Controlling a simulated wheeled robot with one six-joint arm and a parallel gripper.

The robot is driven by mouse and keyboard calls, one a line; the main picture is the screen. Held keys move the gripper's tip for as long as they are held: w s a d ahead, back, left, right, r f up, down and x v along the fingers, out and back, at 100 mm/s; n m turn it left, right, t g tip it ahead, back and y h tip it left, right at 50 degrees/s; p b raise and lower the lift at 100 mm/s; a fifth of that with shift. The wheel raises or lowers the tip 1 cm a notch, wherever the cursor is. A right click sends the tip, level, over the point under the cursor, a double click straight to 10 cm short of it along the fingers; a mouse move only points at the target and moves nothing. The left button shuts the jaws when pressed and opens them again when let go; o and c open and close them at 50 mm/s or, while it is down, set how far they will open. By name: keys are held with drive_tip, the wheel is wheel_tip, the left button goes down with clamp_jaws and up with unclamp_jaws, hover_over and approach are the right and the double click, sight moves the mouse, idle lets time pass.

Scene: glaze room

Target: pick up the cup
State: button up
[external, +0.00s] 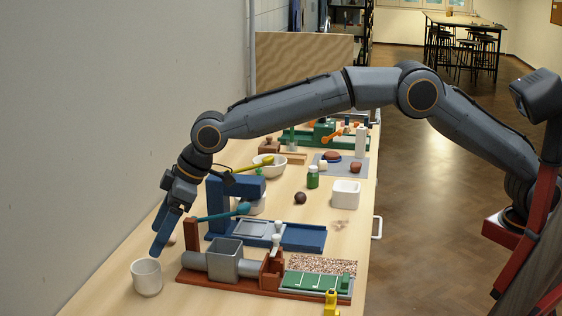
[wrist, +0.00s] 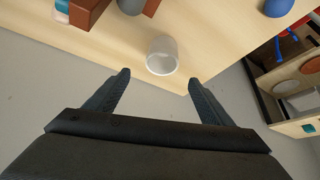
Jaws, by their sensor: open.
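The cup (external: 147,278) is white and stands upright near the front left of the wooden table in the external view. In the wrist view the cup (wrist: 162,55) shows its open mouth and lies ahead of the fingertips, roughly midway between their lines. My gripper (external: 160,243) is open and empty, with its fingers pointing down just behind the cup and above its rim level. In the wrist view my gripper (wrist: 157,80) has its two dark fingers spread apart, and neither appears to touch the cup.
A red-brown rig with a grey box (external: 225,259) stands right of the cup. A blue stand (external: 226,215) is behind it. A white square container (external: 346,194), a green bottle (external: 313,177) and a white bowl (external: 270,165) sit farther back. The wall borders the table's left side.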

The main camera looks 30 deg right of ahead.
sight(149, 266)
drive_tip(key=shift+s+d+f+p+x, duration=0.15)
drive_tip(key=shift+p+x, duration=0.35)
drive_tip(key=shift+x, duration=1.05)
drive_tip(key=shift+s+d+f+p+x, duration=0.15)
drive_tip(key=shift+p+x, duration=0.4)
drive_tip(key=shift+x, duration=1.05)
drive_tip(key=shift+s+d+p+x, duration=0.15)
drive_tip(key=shift+p+x, duration=0.35)
drive_tip(key=shift+x, duration=1.05)
drive_tip(key=shift+w+f, duration=0.1)
drive_tip(key=shift+c, duration=0.4)
drive_tip(key=c, duration=1.1)
